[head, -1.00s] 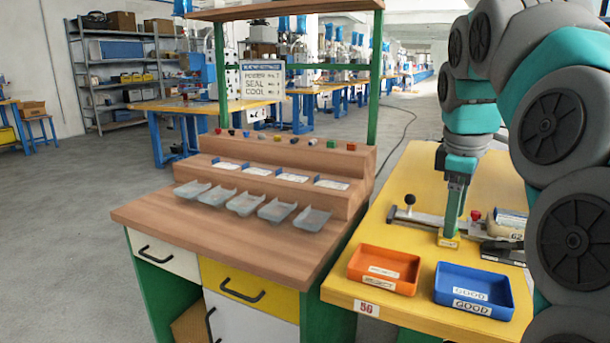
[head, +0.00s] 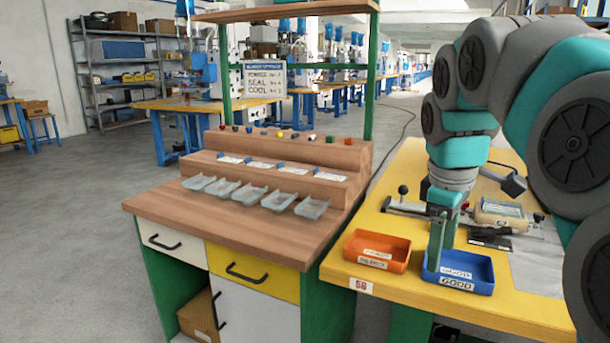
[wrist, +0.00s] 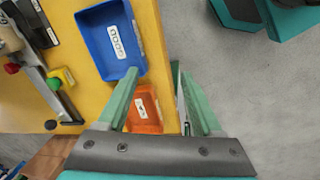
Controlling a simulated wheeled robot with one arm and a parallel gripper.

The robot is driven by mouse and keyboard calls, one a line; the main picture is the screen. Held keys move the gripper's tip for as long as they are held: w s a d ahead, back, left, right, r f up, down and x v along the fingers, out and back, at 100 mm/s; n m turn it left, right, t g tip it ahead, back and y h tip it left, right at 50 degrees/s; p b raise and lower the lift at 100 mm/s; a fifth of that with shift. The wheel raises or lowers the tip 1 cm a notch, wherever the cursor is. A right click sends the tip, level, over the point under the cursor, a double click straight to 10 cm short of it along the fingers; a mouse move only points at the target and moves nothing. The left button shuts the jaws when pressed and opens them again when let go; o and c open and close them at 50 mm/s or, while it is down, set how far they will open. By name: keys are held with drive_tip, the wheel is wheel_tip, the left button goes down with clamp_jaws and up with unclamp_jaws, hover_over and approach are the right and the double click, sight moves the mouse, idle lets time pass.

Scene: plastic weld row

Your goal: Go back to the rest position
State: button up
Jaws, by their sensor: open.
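My gripper (head: 436,262) points down with its fingers open and empty. In the head view it hangs in front of the left part of the blue GOOD tray (head: 478,285). In the wrist view my fingers (wrist: 157,75) are spread over the table's edge, beside the blue tray (wrist: 92,48) and partly over the orange tray (wrist: 147,122). The orange tray also stands left of the blue one in the head view (head: 362,262). Both trays look empty where visible.
The yellow table (head: 335,270) holds a sealer with a black knob (head: 403,189) behind the trays. A small yellow block (wrist: 62,76) sits near it. A wooden stepped bench (head: 160,208) with several clear trays stands left. Grey floor is free beyond the table edge.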

drive_tip(key=s+a+f+m+g, duration=0.1)
drive_tip(key=s+a+f+m, duration=0.2)
drive_tip(key=s+f, duration=0.8)
drive_tip(key=s+a+f+m+g+y, duration=0.1)
drive_tip(key=s+a+f+m, duration=0.3)
drive_tip(key=s+f, duration=0.7)
drive_tip(key=s+m+g, duration=0.1)
drive_tip(key=s+m, duration=0.1)
drive_tip(key=s, duration=0.1)
drive_tip(key=shift+a, duration=0.15)
drive_tip(key=shift+s+f, duration=0.1)
idle(0.3)
